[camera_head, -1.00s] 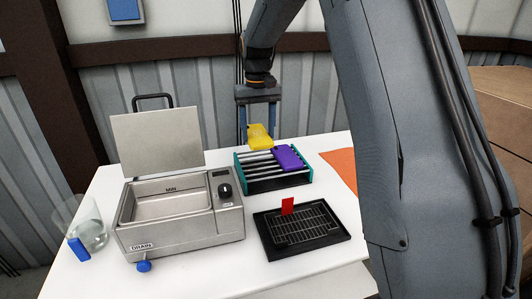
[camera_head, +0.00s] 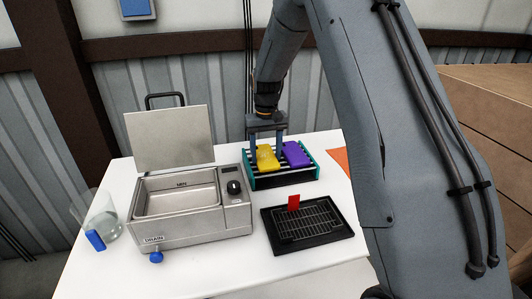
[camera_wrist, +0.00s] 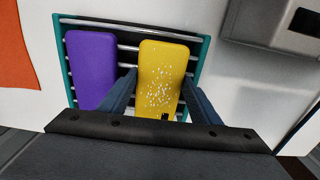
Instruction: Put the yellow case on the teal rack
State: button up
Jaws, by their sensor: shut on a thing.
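In the wrist view the yellow case (camera_wrist: 163,75) has white specks and lies over the rack's bars (camera_wrist: 126,34). Whether it rests fully on the bars or is just above them I cannot tell. My gripper (camera_head: 267,148) is above the rack and shut on the yellow case, one finger on each side, as the wrist view shows (camera_wrist: 160,97). A purple case (camera_head: 297,154) lies on the rack to the right, apart from the yellow one.
A steel water bath (camera_head: 190,205) with its lid raised stands left of the rack. An orange mat (camera_head: 341,160) lies right of the rack.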

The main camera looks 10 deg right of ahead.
aim_at(266, 158)
jog(key=shift+f, duration=0.1)
jog(key=o, duration=1)
notch_tip(266, 158, up, 12)
jog(key=b, duration=0.4)
jog(key=shift+t, duration=0.5)
jog(key=s+f, duration=0.3)
jog(key=s, duration=0.7)
jog(key=s+f, duration=0.4)
jog(key=s, duration=0.6)
jog(key=s+f, duration=0.4)
jog(key=s, duration=0.6)
jog(key=shift+s+a+f, duration=0.1)
jog(key=shift+s+f, duration=0.05)
